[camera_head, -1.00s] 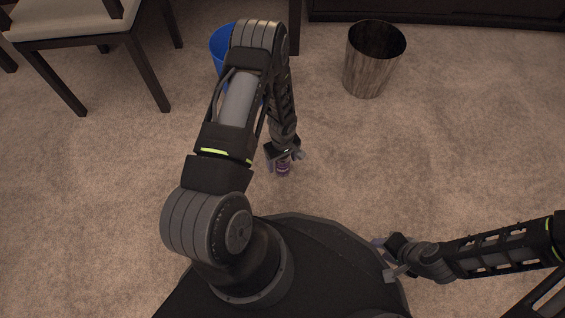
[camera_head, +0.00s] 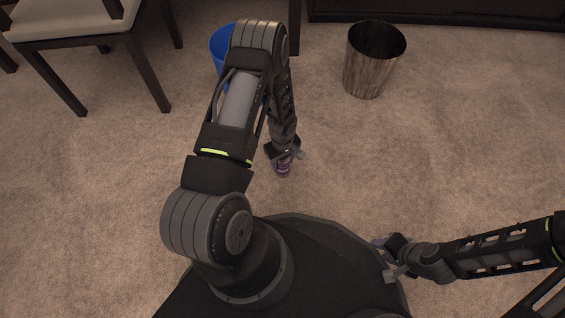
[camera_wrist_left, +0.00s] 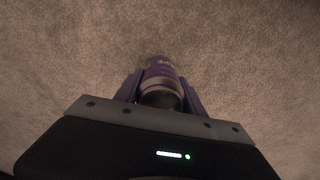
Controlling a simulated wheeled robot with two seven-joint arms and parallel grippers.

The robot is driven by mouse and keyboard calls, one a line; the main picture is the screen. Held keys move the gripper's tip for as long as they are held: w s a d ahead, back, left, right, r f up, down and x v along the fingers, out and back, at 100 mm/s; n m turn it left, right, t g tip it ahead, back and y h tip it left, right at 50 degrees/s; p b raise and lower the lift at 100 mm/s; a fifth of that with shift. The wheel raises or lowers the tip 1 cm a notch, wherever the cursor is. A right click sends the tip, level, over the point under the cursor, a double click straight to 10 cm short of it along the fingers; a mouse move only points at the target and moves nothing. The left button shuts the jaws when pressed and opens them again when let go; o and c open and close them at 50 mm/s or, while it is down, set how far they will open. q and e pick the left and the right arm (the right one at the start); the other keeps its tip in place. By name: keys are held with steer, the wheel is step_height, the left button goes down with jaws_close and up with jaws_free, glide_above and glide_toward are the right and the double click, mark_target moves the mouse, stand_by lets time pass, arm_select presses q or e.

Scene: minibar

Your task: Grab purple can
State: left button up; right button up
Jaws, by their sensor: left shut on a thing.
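The purple can (camera_head: 283,170) is low over or on the carpet in front of my base in the head view. It also shows in the left wrist view (camera_wrist_left: 161,82), between the two fingers. My left gripper (camera_head: 284,158) is shut on the can, with a finger on each side of it. The gripper hides part of the can, and I cannot tell whether its base touches the carpet. My right gripper (camera_head: 386,258) is at the right edge of my base, far from the can. Its fingers look apart and nothing shows between them.
A blue bin (camera_head: 222,42) stands behind my left arm, partly hidden. A dark wood-look bin (camera_head: 370,62) stands to the right of it. A chair (camera_head: 75,25) is at the upper left, and a dark cabinet (camera_head: 440,12) runs along the back. The carpet between is clear.

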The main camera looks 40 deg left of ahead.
arm_select(q)
steer(key=shift+r, duration=0.15)
step_height(320, 180, up, 10)
steer(key=p, duration=0.4)
steer(key=shift+p, duration=0.3)
